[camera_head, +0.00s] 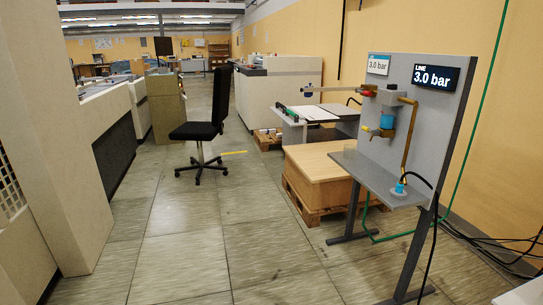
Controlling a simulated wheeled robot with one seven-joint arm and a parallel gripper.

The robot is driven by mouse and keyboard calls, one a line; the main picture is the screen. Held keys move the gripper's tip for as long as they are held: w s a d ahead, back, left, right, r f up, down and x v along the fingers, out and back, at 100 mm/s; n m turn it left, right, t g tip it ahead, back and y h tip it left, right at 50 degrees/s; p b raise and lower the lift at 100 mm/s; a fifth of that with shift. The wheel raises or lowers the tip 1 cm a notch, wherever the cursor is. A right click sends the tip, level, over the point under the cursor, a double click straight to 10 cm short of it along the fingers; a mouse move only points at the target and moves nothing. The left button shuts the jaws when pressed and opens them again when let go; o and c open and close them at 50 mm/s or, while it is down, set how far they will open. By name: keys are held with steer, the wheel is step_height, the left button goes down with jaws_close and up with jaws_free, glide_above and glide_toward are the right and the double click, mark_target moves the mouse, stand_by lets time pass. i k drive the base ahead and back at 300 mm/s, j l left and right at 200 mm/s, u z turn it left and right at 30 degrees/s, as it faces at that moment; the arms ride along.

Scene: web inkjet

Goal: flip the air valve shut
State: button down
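A grey panel stand (425,130) at the right carries air fittings. A small red part (368,93), perhaps the air valve's handle, sits at the upper left of the fittings, by a thin bar (335,89) that points left. Its exact position is too small to tell. Beside it is a grey and blue filter unit (388,122) with a yellow part below. A brass pipe (408,135) runs down to a blue fitting (400,188) on the shelf. My gripper is not in view.
A black office chair (203,125) stands mid-aisle. A wooden box on a pallet (315,178) is left of the stand. A green hose (460,175) and black cables (495,250) lie around the stand. The tiled floor in front (215,250) is clear.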

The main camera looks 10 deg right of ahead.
mark_target(365, 93)
steer(key=i, duration=3.15)
steer(key=z, duration=0.35)
